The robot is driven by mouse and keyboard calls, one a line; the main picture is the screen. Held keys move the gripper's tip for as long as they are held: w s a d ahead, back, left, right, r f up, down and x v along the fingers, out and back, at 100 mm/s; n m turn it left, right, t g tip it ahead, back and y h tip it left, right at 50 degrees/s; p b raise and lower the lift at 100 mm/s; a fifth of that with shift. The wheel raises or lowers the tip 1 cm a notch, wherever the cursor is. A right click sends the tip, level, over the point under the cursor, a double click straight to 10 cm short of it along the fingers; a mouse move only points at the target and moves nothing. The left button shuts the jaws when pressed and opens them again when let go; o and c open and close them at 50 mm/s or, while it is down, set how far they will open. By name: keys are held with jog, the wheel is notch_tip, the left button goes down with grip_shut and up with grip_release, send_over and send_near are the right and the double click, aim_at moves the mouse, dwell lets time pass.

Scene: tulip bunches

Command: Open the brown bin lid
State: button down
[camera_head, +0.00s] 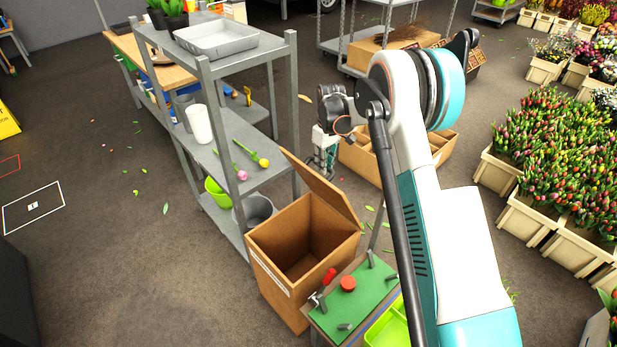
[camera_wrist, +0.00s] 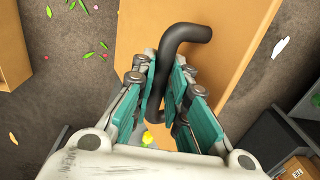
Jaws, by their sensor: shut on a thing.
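The brown bin (camera_head: 265,252) stands beside the grey shelf, and its dark inside shows from above. Its lid (camera_head: 318,188) is raised and tilted up along the bin's far side. In the wrist view the lid (camera_wrist: 232,62) is a broad tan panel with a bent black handle (camera_wrist: 180,45). My gripper (camera_head: 323,165) is behind the lid's upper edge. In the wrist view its teal fingers (camera_wrist: 166,78) are closed around the handle. The handle is hidden in the head view.
The grey shelf (camera_head: 240,140) stands close on the left with a white tray (camera_head: 216,38) on top. A green-topped stand (camera_head: 362,298) with tools is at the bin's right front. A cardboard box (camera_head: 362,160) lies behind. Crates of tulips (camera_head: 560,150) fill the right.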

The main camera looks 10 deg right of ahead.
jog(key=w+d+g+y, duration=0.1)
jog(key=w+d+y, duration=0.1)
jog(key=w+d, duration=0.2)
jog(key=d, duration=0.3)
jog(key=shift+w+r+g+y, duration=0.3)
jog(key=shift+r+g, duration=0.1)
jog(key=c, duration=1.6)
grip_release()
jog(key=shift+w+a+f, duration=0.1)
jog(key=shift+o, duration=0.2)
jog(key=shift+r, duration=0.2)
jog(key=v, duration=1.1)
jog(key=shift+r, duration=0.4)
